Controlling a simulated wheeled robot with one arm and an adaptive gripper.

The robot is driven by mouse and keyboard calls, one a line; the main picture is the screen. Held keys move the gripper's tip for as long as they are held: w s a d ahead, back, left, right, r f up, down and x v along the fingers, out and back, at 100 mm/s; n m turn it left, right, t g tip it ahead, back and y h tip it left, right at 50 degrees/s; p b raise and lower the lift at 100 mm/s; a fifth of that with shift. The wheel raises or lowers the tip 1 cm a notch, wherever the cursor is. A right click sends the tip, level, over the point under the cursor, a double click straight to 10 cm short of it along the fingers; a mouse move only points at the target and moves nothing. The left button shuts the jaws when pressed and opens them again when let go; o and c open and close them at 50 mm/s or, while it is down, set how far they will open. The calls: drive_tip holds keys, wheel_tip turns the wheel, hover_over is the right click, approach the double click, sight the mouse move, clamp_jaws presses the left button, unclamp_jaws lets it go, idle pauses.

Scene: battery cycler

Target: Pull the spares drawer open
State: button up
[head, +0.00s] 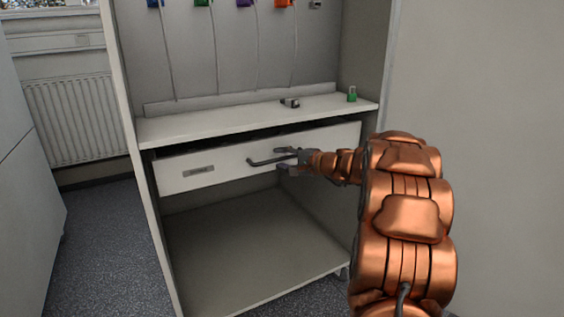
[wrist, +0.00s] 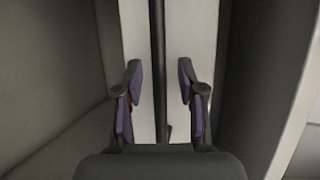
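The spares drawer (head: 222,165) is a pale front with a small grey label, below the shelf of the cabinet in the head view. Its dark bar handle (head: 262,162) is at the middle of the front. My gripper (head: 285,161) is at the right part of the handle. In the wrist view the drawer front (wrist: 201,35) stands as a pale upright band, and the handle (wrist: 158,60) runs as a dark bar between the fingers. My gripper (wrist: 160,82) is open around the bar, with a gap on both sides.
The shelf (head: 215,122) above holds a small dark-and-white part (head: 290,103) and a green item (head: 352,94). Coloured clips with cables hang on the back panel. Below the drawer is an empty compartment (head: 250,250). Floor shows at the left.

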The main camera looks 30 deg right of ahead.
drive_tip(key=shift+w+a, duration=0.1)
drive_tip(key=shift+w, duration=0.2)
clamp_jaws()
idle(0.5)
